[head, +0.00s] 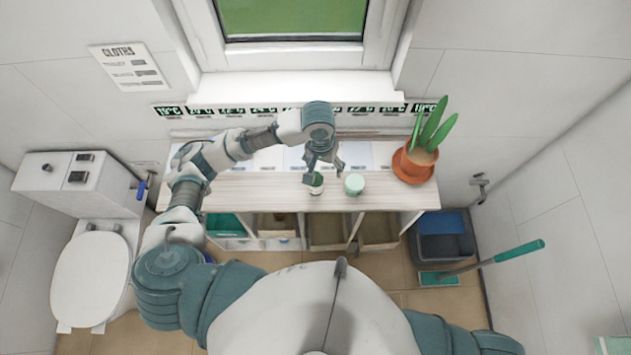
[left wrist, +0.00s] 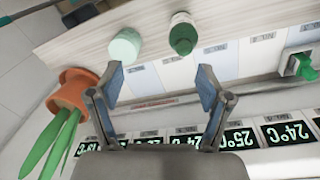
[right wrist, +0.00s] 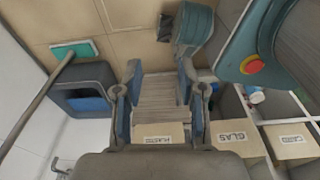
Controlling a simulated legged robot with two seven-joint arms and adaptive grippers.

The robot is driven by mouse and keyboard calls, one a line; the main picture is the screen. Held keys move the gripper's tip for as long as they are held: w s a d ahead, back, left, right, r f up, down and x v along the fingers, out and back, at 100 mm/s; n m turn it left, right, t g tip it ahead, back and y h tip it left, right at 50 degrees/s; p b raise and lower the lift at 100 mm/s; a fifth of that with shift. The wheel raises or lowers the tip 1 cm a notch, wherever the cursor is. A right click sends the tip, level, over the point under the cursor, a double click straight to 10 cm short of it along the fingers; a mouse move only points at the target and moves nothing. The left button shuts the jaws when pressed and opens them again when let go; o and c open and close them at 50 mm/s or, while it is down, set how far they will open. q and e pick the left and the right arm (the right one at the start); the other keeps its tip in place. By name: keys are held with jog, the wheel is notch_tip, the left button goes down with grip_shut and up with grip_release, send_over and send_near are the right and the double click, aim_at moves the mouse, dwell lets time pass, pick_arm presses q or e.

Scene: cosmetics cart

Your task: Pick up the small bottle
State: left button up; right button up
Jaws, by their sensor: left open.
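The small bottle (head: 316,184) is white with a dark green cap and stands on the wooden cart top (head: 260,195). In the left wrist view the bottle (left wrist: 183,37) is near the top, ahead of the fingers. A pale mint jar (head: 354,184) stands close to its right; in the left wrist view the jar (left wrist: 125,45) is left of the bottle. My left gripper (head: 323,173) is open and empty, just above and behind the bottle; its fingers (left wrist: 160,85) are apart, not closed around it. My right gripper (right wrist: 160,75) is open and empty, away from the cart top.
A potted plant (head: 415,163) stands at the cart's right end. Digital temperature labels (head: 265,109) line the back. Open bins sit below the top. A blue-grey bin (head: 443,235) and teal-handled brush (head: 515,252) are right on the floor; a toilet (head: 92,275) is left.

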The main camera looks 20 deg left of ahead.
aim_at(317, 175)
pick_arm(q)
jog(key=shift+n+y, duration=0.5)
jog(key=f, duration=0.3)
jog(key=a+f, duration=0.1)
jog(key=f, duration=0.2)
jog(key=a+f, duration=0.1)
jog(key=f, duration=0.2)
jog(key=shift+w+a+f, duration=0.1)
jog(key=shift+w, duration=0.3)
jog(key=shift+w+a+f+p, duration=0.1)
jog(key=shift+f+p, duration=0.1)
jog(key=shift+f, duration=0.7)
jog(key=shift+s+a+f+p, duration=0.1)
jog(key=shift+f+p, duration=0.1)
jog(key=shift+f, duration=0.75)
jog(key=shift+w+a+f+p, duration=0.1)
jog(key=shift+f+p, duration=0.1)
jog(key=shift+f, duration=0.7)
jog(key=c, duration=1.3)
pick_arm(e)
jog(key=s, duration=0.3)
jog(key=shift+s+d+f, duration=0.1)
jog(key=shift+s+d, duration=0.25)
jog(key=shift+d, duration=0.05)
